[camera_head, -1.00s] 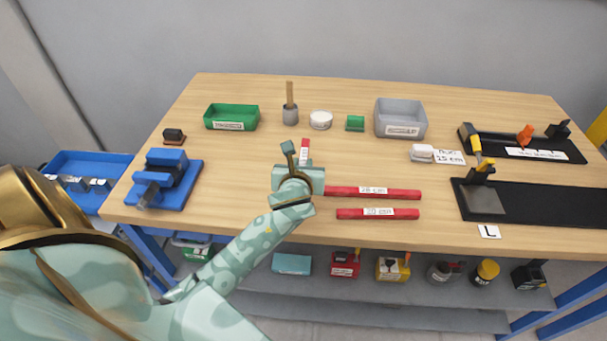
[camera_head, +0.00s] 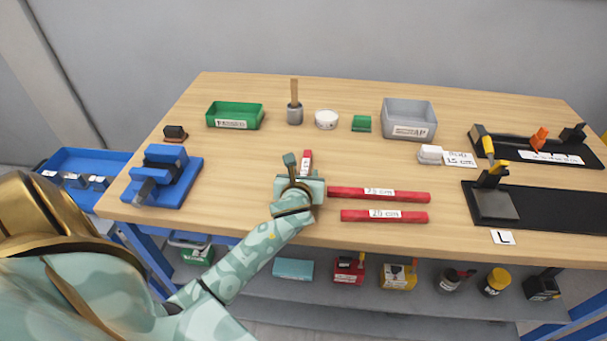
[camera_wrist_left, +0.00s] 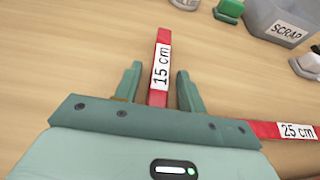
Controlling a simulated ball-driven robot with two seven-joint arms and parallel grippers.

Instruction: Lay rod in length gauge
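A short red rod labelled 15 cm (camera_head: 307,161) points away from me near the middle of the table. It also shows in the left wrist view (camera_wrist_left: 160,70). My left gripper (camera_head: 291,161) is at its near end. In the left wrist view the gripper (camera_wrist_left: 159,72) has its two fingers on either side of the rod, with a narrow gap on each side. The rod's near end is hidden by the gripper. Two black fixtures stand at the right, a rear one (camera_head: 510,148) and a front one (camera_head: 560,208). I cannot tell which is the length gauge. My right gripper is out of view.
Two longer red rods, an upper one (camera_head: 350,192) and a lower one (camera_head: 355,215), lie right of my gripper. A green tray (camera_head: 235,124), a white tub (camera_head: 327,120) and a grey scrap bin (camera_head: 408,105) stand behind. A blue fixture (camera_head: 190,190) is at the left.

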